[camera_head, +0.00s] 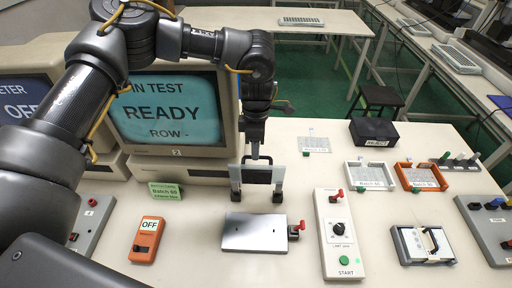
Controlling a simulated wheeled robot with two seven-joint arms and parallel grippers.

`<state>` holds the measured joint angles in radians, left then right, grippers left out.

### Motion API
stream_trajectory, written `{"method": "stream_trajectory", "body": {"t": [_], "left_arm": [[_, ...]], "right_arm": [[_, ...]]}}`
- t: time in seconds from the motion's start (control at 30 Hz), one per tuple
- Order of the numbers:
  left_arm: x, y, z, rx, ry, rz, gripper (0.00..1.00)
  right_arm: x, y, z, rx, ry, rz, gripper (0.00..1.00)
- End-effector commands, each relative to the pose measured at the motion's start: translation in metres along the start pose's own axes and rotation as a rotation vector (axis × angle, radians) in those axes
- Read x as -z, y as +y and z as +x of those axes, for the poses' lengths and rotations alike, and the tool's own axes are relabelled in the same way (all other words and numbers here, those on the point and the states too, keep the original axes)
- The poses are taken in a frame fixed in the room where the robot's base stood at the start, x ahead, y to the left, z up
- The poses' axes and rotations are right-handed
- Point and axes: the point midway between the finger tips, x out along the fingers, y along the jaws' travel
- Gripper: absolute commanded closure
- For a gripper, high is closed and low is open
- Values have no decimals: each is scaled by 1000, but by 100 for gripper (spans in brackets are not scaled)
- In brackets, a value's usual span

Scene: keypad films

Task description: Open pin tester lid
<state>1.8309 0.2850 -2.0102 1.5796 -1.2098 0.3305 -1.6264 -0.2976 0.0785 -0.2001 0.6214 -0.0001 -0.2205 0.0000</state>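My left gripper (257,192) hangs pointing down in front of the monitor, its two fingers spread apart. I see nothing held between them. Below and just in front of it lies a flat silver plate-topped box (254,233) with a red-tipped lever (297,229) at its right side. A low grey device with a white top and a dark arched handle (431,241) stands at the right. I cannot tell for sure which of these two is the pin tester lid. The monitor (167,112) reads "IN TEST READY ROW -", its left part covered by my arm. My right gripper is not in view.
A white panel (338,235) with a knob, red switch and green START button stands right of the silver box. An orange OFF box (147,240) and green Batch card (166,192) are left. White (370,175) and orange (421,177) trays and a black box (373,132) stand behind.

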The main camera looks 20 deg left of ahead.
Motion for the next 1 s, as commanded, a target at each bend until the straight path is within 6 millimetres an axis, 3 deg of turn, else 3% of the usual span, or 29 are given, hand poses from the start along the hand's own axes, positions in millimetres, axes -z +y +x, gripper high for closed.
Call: {"method": "stream_trajectory", "body": {"t": [0.2,0.47,0.73,1.0], "left_arm": [[0,0,15,0,0,0,68],[0,0,17,-1,0,1,68],[0,0,17,-1,0,1,100],[0,0,17,-1,0,1,100]], "right_arm": [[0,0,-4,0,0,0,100],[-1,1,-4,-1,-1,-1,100],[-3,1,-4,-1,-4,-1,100],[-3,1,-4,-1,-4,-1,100]]}}
